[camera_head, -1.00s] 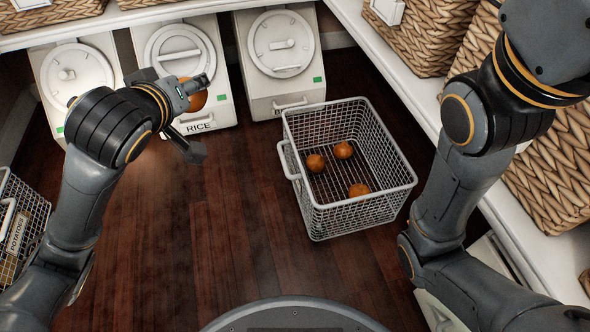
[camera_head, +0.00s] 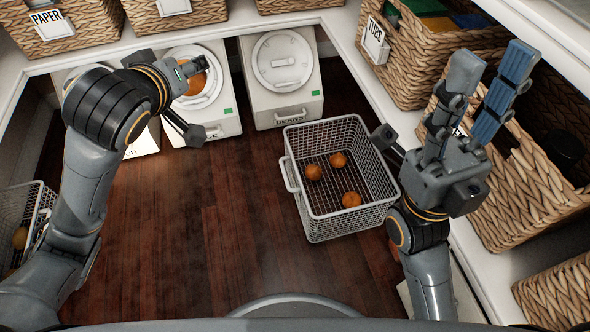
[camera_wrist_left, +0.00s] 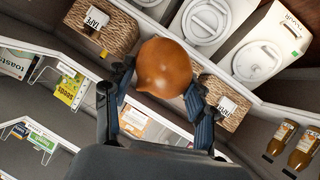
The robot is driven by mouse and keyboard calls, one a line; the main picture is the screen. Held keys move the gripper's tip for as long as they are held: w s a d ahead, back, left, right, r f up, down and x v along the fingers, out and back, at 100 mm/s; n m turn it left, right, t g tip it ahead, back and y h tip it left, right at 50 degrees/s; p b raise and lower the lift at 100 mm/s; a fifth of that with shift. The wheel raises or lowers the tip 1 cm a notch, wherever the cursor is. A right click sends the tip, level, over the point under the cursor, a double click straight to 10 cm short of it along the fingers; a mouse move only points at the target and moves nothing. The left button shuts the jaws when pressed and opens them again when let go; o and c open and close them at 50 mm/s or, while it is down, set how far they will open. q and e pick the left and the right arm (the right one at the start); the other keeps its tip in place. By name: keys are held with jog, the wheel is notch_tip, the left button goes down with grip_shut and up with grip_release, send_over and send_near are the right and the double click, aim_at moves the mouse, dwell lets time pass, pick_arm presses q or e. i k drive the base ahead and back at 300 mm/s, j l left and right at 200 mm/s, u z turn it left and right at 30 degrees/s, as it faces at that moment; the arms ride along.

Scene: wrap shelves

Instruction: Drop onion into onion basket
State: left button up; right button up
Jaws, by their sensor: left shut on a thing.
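An onion (camera_head: 196,82), round and orange-brown, is held up by my left gripper (camera_wrist_left: 163,85). In the left wrist view the onion (camera_wrist_left: 163,68) sits between the two fingers. The wire basket (camera_head: 350,222) stands on the floor at center right in the head view, with three onions (camera_head: 338,160) inside. My left gripper is to the left of this basket and apart from it. My right gripper (camera_head: 491,72) is open and empty, fingers pointing up, to the right of the basket. No label shows on the basket.
White bins, one marked BEANS (camera_head: 283,78), stand under the shelf at the back. Another wire basket (camera_head: 28,205) is at the far left. Wicker baskets (camera_head: 420,65) line the right shelf. The wood floor (camera_head: 220,235) left of the onion basket is clear.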

aim_at(333, 205)
jog(key=i+j+z, duration=0.15)
jog(key=j+z, duration=0.2)
jog(key=j, duration=0.2)
jog(key=z, duration=0.9)
